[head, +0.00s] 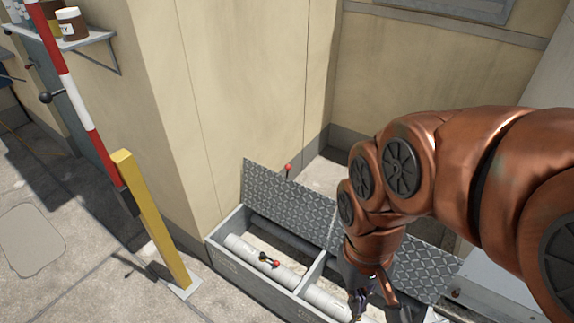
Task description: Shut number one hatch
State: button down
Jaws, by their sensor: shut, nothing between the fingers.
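A grey box (256,287) with two compartments stands on the ground against the tan wall. Its left diamond-plate hatch lid (285,208) is open, tilted up at the back edge, with a red-tipped handle (288,170) at its top. A second diamond-plate lid (425,270) on the right is also raised, partly hidden by my arm. My gripper (374,306) is shut and empty, low over the right compartment. My arm hides part of that compartment.
A pipe with a red-tipped valve lever (270,261) lies inside the left compartment. A yellow post (150,215) and a red-and-white barrier pole (72,88) stand left of the box. A shelf with jars (72,24) is at upper left. Paving at left is mostly clear.

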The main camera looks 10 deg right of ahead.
aim_at(309, 213)
jog(key=z, duration=0.05)
jog(key=k, duration=0.5)
jog(key=u, duration=0.8)
jog(key=i, duration=1)
jog(key=z, duration=0.4)
